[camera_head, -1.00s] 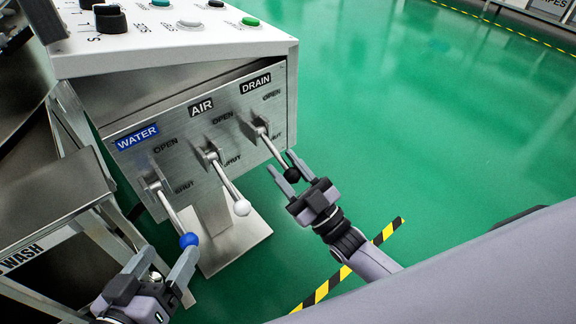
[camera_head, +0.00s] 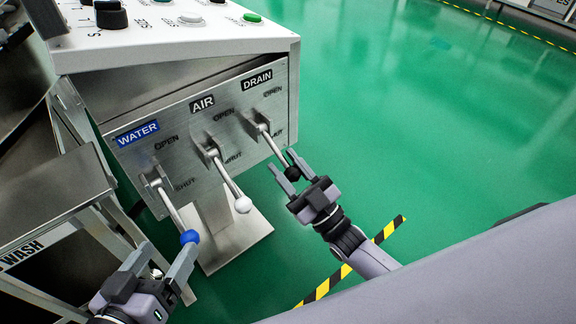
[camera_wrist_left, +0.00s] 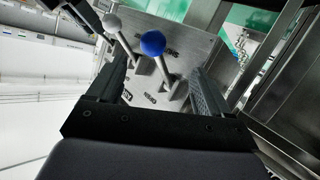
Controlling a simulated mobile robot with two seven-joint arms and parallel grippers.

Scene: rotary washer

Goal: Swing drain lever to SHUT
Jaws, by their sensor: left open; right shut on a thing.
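The drain lever (camera_head: 275,146) is a metal rod with a black knob (camera_head: 292,173), under the black DRAIN label on the steel valve panel (camera_head: 200,125). Its rod slants down and to the right from its pivot. My right gripper (camera_head: 291,171) has its fingers on either side of the black knob and is shut on it. My left gripper (camera_head: 162,259) is open near the blue knob (camera_head: 189,237) of the water lever (camera_head: 172,208). In the left wrist view, the blue knob (camera_wrist_left: 153,43) shows beyond and between the open fingers (camera_wrist_left: 160,80).
The air lever (camera_head: 228,181) with a white knob (camera_head: 243,205) hangs between the other two levers. A control box (camera_head: 170,45) with buttons is above the panel. A steel table (camera_head: 50,205) stands at left. The green floor (camera_head: 400,130) to the right is clear.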

